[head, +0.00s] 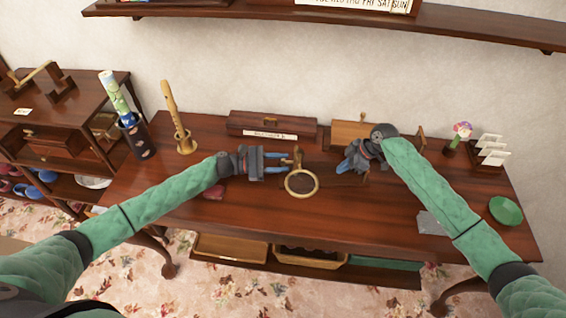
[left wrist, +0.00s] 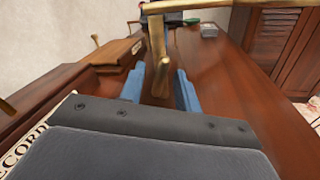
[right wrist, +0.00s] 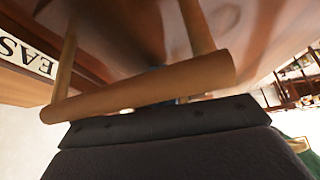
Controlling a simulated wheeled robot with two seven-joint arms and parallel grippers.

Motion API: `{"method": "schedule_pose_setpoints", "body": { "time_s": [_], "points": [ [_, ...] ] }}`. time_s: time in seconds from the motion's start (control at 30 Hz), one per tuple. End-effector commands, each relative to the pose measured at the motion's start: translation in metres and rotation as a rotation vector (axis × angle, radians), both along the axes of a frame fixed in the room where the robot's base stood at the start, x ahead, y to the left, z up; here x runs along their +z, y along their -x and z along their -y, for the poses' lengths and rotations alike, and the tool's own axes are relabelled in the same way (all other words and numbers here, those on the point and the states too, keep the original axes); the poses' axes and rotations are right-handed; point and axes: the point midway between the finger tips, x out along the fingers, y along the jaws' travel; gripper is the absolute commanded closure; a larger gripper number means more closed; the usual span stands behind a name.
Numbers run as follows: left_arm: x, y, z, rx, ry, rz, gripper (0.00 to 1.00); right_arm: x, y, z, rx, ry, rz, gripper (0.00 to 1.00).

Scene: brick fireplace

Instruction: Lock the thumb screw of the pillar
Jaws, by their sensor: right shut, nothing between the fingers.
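A brass pillar (head: 297,157) stands on the table, with a brass ring (head: 301,183) at its side toward me. In the left wrist view, a brass upright with a small protruding piece (left wrist: 161,78), which looks like the thumb screw, shows between my blue fingers. My left gripper (head: 287,163) is open, one finger to each side of that piece, with gaps visible. Whether the fingertips reach it is unclear. My right gripper (head: 346,166) is shut and empty, low over the table right of the pillar. Its fingers are mostly hidden in the right wrist view.
A wooden bar on two posts (right wrist: 150,92) crosses close in front of my right wrist camera. A long labelled box (head: 270,124) and a wooden box (head: 352,132) stand behind the grippers. A recorder on a stand (head: 178,120) is left. The table's front middle (head: 330,220) is clear.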

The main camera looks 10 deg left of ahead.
Motion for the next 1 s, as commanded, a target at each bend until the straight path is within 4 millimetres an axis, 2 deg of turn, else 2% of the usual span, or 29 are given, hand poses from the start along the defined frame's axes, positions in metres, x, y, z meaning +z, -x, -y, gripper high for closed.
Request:
{"method": "schedule_pose_setpoints", "body": {
  "time_s": [0.03, 0.43, 0.47, 0.6, 1.0],
  "points": [
    [-0.0007, -0.0009, 0.0044, -0.001, 0.001, 0.000, 0.67, -0.0075, 0.0039, 0.0001, 0.002, 0.005, -0.009, 1.00],
    [-0.0010, -0.0022, 0.0107, 0.000, 0.000, 0.001, 0.67, -0.0074, 0.0038, 0.0002, 0.002, 0.005, -0.009, 1.00],
    [-0.0010, -0.0022, 0.0106, 0.000, 0.000, 0.001, 0.71, -0.0074, 0.0038, 0.0002, 0.002, 0.005, -0.009, 1.00],
    [-0.0010, -0.0021, 0.0105, 0.000, 0.000, 0.001, 0.99, -0.0074, 0.0038, 0.0002, 0.002, 0.005, -0.009, 1.00],
    [-0.0013, -0.0014, 0.0114, -0.002, -0.006, 0.042, 1.00, -0.0074, 0.0036, 0.0004, 0.002, 0.005, -0.008, 1.00]
  ]
}}
